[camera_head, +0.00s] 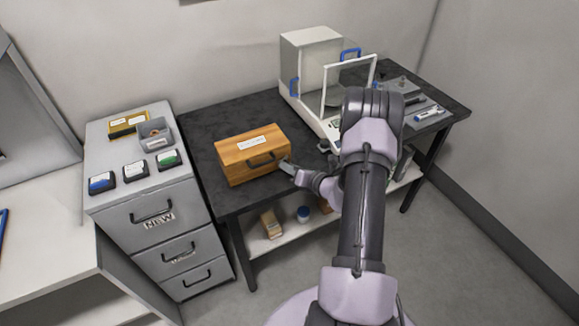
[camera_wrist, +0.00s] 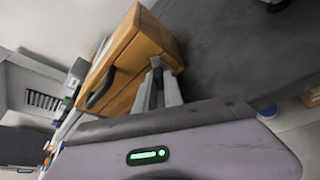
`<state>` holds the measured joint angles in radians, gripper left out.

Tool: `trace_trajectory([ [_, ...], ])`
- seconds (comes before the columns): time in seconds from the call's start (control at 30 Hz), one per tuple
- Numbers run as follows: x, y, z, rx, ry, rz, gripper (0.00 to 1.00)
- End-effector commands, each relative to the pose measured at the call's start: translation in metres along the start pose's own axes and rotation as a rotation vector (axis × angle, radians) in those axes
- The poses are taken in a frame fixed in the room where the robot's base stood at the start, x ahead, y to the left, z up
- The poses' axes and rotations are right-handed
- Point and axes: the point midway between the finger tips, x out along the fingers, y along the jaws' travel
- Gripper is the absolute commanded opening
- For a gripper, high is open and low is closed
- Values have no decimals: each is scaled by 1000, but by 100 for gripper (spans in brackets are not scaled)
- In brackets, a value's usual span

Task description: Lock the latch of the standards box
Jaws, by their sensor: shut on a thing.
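The standards box (camera_head: 236,170) is a closed orange-brown wooden case with a white label on its lid and a dark handle on its front. It sits near the front edge of the dark table. The box also shows in the wrist view (camera_wrist: 128,62), its handle to the left of my fingers. My gripper (camera_head: 287,167) is at the right end of the box's front. In the wrist view its two fingers (camera_wrist: 157,68) are close together at the box's front face, shut on a small part there. The latch is hidden by the fingers, so its position cannot be told.
A balance with a glass-sided chamber (camera_head: 308,62) stands behind my arm on the dark table (camera_head: 215,115). A grey drawer cabinet (camera_head: 130,215) on the left bears several small items. A lower shelf (camera_head: 262,245) holds a few things. The tabletop behind the box is clear.

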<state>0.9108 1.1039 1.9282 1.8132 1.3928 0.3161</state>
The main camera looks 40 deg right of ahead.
Motion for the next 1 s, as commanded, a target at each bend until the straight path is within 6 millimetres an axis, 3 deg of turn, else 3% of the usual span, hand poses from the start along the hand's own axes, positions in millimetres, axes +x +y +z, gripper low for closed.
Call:
trace_trajectory([
  [0.5,1,3,-2,-390,-1,-162,0],
  [1.0,1,5,-1,-545,-2,-227,0],
])
